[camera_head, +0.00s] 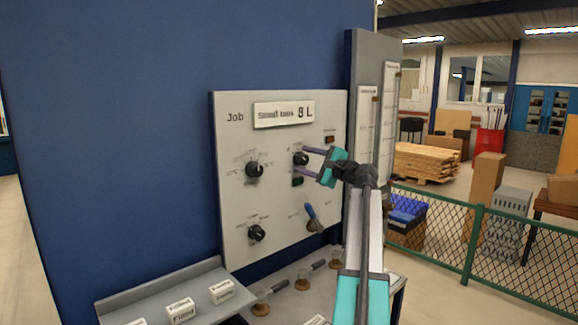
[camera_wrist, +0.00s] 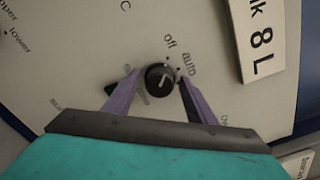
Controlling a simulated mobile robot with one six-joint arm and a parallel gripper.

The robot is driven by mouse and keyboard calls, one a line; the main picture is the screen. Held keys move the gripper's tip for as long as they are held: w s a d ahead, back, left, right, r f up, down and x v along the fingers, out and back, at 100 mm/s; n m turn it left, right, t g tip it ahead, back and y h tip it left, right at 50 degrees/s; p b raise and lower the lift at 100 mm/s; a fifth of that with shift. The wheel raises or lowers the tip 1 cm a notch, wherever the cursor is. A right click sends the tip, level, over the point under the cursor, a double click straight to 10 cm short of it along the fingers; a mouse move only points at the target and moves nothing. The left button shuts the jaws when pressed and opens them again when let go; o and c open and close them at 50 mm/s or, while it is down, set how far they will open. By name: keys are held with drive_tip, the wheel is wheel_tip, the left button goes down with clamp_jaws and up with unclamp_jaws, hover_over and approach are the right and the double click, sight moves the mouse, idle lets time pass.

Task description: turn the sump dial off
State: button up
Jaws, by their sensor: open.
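A round black dial (camera_wrist: 160,79) with a pale pointer mark sits on the grey panel in the wrist view. The exact pointer setting is hard to tell. My gripper (camera_wrist: 159,84) is open, with one purple finger on each side of the dial; whether they touch it is unclear. In the head view the same dial (camera_head: 301,158) is at the panel's upper right, with my gripper (camera_head: 305,163) at it.
The panel (camera_head: 235,200) also carries two other black dials (camera_head: 254,170) (camera_head: 256,233), a blue-handled lever (camera_head: 311,214) and a job card (camera_head: 284,114). A shelf with labelled blocks (camera_head: 222,291) juts out below. A grey column (camera_head: 362,70) stands right of the panel.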

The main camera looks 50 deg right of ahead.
drive_tip(key=s+a+b, duration=0.1)
drive_tip(key=s+b, duration=0.1)
drive_tip(key=s, duration=1.1)
drive_tip(key=shift+s+b, duration=0.4)
